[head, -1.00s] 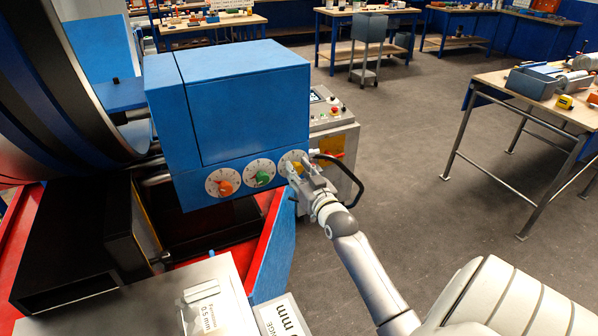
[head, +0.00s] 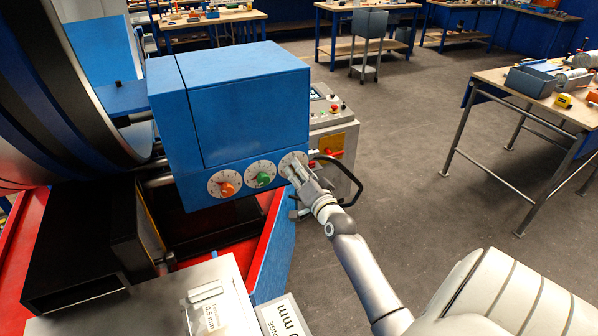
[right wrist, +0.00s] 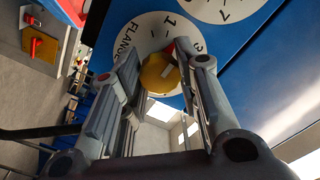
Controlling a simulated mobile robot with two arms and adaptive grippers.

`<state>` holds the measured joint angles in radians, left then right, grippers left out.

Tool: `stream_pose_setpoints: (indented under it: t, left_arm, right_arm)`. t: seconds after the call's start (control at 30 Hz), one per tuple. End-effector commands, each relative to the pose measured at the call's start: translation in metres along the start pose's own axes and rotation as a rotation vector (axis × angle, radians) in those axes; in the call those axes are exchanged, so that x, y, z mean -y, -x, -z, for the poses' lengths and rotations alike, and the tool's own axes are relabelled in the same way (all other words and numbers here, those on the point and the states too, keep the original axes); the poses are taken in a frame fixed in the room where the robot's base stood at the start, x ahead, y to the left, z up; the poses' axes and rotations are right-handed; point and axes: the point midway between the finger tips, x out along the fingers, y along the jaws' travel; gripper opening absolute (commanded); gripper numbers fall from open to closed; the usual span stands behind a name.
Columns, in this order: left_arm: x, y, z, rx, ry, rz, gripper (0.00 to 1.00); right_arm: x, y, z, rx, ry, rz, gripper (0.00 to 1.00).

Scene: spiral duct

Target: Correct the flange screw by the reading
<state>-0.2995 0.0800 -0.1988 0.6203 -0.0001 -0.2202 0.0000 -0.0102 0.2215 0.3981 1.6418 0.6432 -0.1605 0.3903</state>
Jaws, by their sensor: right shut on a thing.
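The blue machine housing (head: 240,100) carries three round white dials on its lower front. The left dial has an orange knob (head: 226,187) and the middle one a green knob (head: 263,179). My right gripper (head: 297,172) is at the right dial (head: 288,158) and hides most of its knob in the head view. In the right wrist view this dial (right wrist: 137,45) reads FLANGE, partly cut off, and its yellow knob (right wrist: 158,75) sits between my fingers, which are shut on it. The exact setting is unclear. My left gripper is out of view.
A black curved handle (head: 350,180) and a grey control box (head: 330,112) with buttons stand just right of the housing. A clear bag marked 0.5 mm (head: 206,312) and a printed card (head: 284,318) lie at the front. Open floor lies to the right.

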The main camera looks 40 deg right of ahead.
Motion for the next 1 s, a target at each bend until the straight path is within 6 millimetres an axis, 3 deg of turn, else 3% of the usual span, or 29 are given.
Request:
stream_pose_setpoints:
  t: [0.3,0.8,0.83,1.0]
  left_arm:
    - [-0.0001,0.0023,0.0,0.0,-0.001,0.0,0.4]
    - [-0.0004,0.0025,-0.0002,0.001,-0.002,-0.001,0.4]
    - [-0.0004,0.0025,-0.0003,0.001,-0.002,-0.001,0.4]
    - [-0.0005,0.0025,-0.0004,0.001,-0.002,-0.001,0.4]
  right_arm:
    - [0.0002,-0.0001,0.0009,-0.002,-0.108,0.0,0.06]
    - [0.0002,-0.0001,0.0009,-0.002,-0.125,0.001,0.06]
    - [0.0002,-0.0001,0.0008,-0.002,-0.125,0.001,0.31]
    - [0.0002,-0.0001,0.0007,-0.002,-0.124,0.001,0.52]
